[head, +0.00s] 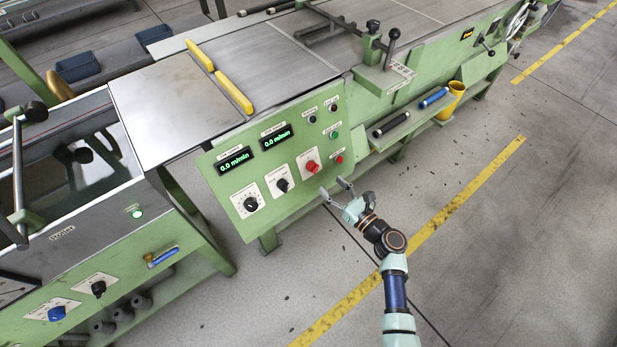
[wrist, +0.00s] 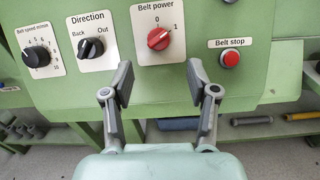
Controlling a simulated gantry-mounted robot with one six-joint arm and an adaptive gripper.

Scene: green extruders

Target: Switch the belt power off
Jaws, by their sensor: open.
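The belt power switch is a red rotary knob on a white plate marked 0 at the top and 1 at the right. It shows in the wrist view (wrist: 158,39) and on the green control panel in the head view (head: 312,168). Its pale pointer line appears tilted to the upper right, towards the 1. My gripper (head: 335,190) is open and empty, in front of the panel's lower right part. In the wrist view my gripper (wrist: 160,82) has its two fingers spread, with the knob above the gap between them, apart from both.
The direction knob (wrist: 90,48) and belt speed knob (wrist: 37,57) sit left of the switch. A red belt stop button (wrist: 229,59) is close on the right. Two displays (head: 234,160) read 0.0 m/min. The floor before the panel is clear.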

